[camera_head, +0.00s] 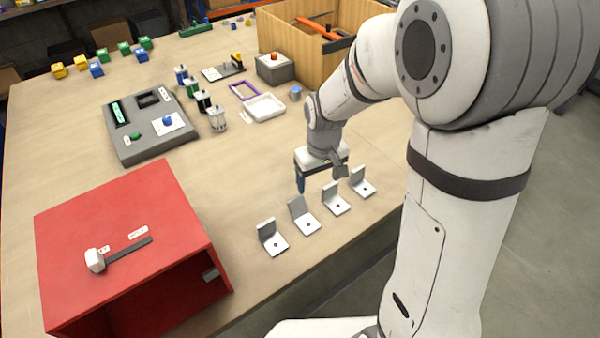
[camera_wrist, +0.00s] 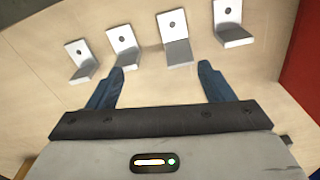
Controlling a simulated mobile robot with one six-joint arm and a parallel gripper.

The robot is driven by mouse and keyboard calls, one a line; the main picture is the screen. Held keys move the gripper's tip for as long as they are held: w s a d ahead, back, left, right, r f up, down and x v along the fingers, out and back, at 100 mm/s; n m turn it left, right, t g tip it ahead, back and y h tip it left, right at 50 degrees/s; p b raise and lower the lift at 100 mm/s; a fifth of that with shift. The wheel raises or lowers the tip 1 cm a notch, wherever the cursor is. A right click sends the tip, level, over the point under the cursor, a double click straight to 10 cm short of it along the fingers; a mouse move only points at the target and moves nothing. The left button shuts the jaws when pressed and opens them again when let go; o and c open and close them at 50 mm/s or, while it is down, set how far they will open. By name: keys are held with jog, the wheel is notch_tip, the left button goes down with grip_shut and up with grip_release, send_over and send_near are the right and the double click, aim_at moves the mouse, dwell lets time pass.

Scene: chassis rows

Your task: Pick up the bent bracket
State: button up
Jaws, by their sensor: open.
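Several grey L-shaped brackets stand in a row near the table's edge. The second from the left in the head view looks like the bent bracket (camera_head: 304,217): its upright plate leans more than the others. It shows in the wrist view (camera_wrist: 176,50) as third from the left, beyond and between the finger lines. The other brackets are the left one (camera_head: 272,238), the third (camera_head: 336,199) and the right one (camera_head: 362,182). My gripper (camera_head: 320,178) is open and empty above the table, beside the row. Its blue fingers (camera_wrist: 162,70) are apart and touch no bracket.
A red open-fronted box (camera_head: 120,240) with a hammer (camera_head: 115,254) on top stands left of the row. A grey fixture block (camera_head: 153,125) and a white tray (camera_head: 265,108) lie farther back. A wooden crate (camera_head: 285,55) stands at the back. Bare tabletop surrounds the brackets.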

jog(key=n+p, duration=0.1)
jog(key=n, duration=0.1)
send_over(297, 203)
jog(key=shift+g, duration=0.4)
notch_tip(297, 203, down, 7)
jog(key=shift+s+d+f, duration=0.1)
notch_tip(297, 203, down, 3)
jog(key=shift+f, duration=0.15)
jog(key=shift+f+p, duration=0.8)
jog(key=shift+f, duration=1.8)
jog(key=shift+c, duration=0.2)
jog(key=c, duration=1.1)
